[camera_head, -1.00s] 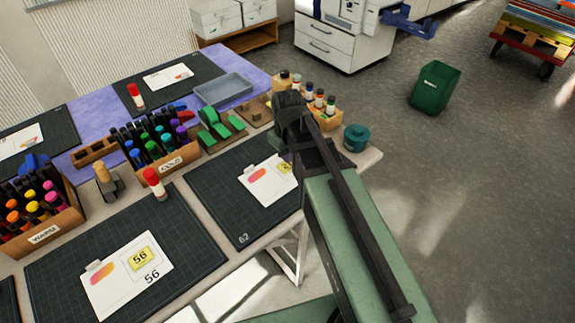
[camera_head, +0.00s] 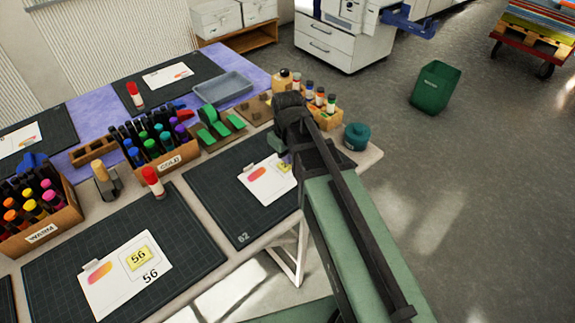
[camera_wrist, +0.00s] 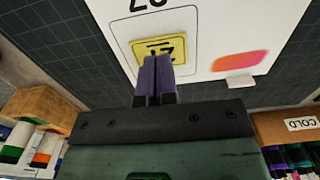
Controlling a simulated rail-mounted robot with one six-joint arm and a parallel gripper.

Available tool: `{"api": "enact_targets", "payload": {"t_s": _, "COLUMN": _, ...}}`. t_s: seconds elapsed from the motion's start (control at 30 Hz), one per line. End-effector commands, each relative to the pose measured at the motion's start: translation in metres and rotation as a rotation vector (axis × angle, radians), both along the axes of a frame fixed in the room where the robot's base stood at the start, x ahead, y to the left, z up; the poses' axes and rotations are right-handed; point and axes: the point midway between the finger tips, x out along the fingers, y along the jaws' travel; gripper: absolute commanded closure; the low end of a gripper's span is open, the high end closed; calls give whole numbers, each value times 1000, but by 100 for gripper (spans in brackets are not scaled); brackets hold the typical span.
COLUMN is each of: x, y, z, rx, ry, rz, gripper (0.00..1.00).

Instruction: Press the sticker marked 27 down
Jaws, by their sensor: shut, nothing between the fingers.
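The yellow sticker (camera_wrist: 176,46) lies on a white card (camera_wrist: 215,28) in the wrist view, inside a printed outline. Its digits are partly hidden by my fingers. The card's printed number, upside down at the top edge, is cut off and reads like 27. My gripper (camera_wrist: 155,62) is shut, with nothing in it. Its purple fingertips overlap the near part of the sticker; I cannot tell whether they touch it. In the head view the card (camera_head: 262,187) lies on the dark mat marked 82, and my arm hides part of it.
Another card (camera_head: 122,287) with a yellow sticker marked 56 lies on the mat at the front left. A red-capped glue stick (camera_head: 153,181), the COLD marker box (camera_head: 181,157) and a bottle rack (camera_head: 324,117) stand around the mat. The green pot (camera_head: 356,136) stands at the table's right corner.

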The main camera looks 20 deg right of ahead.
Motion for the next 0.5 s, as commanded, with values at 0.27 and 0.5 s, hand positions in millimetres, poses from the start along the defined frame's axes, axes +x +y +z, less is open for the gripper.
{"api": "enact_targets", "payload": {"t_s": 0.27, "x": 0, "y": 0, "z": -7, "rx": 0, "ry": 0, "rz": 0, "gripper": 100}}
{"api": "enact_targets", "payload": {"t_s": 0.5, "x": 0, "y": 0, "z": -12, "rx": 0, "ry": 0, "rz": 0, "gripper": 100}}
